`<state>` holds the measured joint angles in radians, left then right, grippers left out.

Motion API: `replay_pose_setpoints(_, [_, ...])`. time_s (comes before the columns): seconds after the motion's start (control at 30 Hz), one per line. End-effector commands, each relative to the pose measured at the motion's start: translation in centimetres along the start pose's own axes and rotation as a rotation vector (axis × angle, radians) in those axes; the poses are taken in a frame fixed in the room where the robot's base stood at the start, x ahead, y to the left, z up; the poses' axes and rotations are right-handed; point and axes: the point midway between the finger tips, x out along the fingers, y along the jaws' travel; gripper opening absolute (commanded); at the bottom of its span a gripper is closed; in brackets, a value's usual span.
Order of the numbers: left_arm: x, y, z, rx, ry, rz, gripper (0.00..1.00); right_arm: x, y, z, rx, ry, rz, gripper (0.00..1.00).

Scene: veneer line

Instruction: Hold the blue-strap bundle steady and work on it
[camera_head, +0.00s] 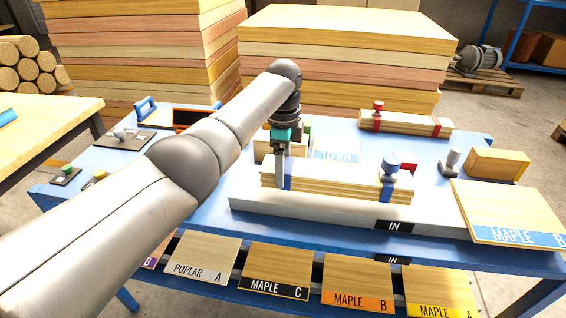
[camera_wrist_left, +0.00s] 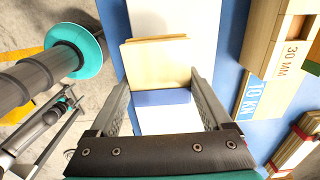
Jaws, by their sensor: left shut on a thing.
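The blue-strap bundle (camera_head: 335,184) is a flat stack of pale veneer sheets lying on a long grey-white bed in the head view. A blue strap with a round blue knob (camera_head: 391,162) sits toward its right end, and another blue strap shows near the gripper. My left gripper (camera_head: 280,182) points down at the bundle's left part and is shut on it. In the left wrist view, the bundle (camera_wrist_left: 155,64) lies between the two fingers, with a blue strap (camera_wrist_left: 161,97) across its near part.
A red-strap bundle (camera_head: 405,122) lies behind. A wooden block (camera_head: 498,163), a grey metal post (camera_head: 451,160) and a MAPLE B board (camera_head: 512,212) stand at the right. A 10 KN block (camera_wrist_left: 275,75) is beside the bed. Labelled boards line the table's front.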

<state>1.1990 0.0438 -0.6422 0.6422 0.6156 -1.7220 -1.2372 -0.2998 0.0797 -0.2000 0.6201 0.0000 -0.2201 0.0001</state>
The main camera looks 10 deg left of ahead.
Motion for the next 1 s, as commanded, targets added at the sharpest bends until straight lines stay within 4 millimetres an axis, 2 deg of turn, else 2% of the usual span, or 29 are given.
replay_pose_setpoints(0.7, [3.5, 0.0, -0.1, 0.001, 0.002, -0.002, 0.0, 1.7, 0.0, 0.2, 0.0, 0.0, 0.0, 1.0])
replay_pose_setpoints(1.0, [3.8, 0.0, -0.1, 0.001, 0.003, -0.002, 0.0, 1.8, 0.0, 0.2, 0.0, 0.0, 0.0, 1.0])
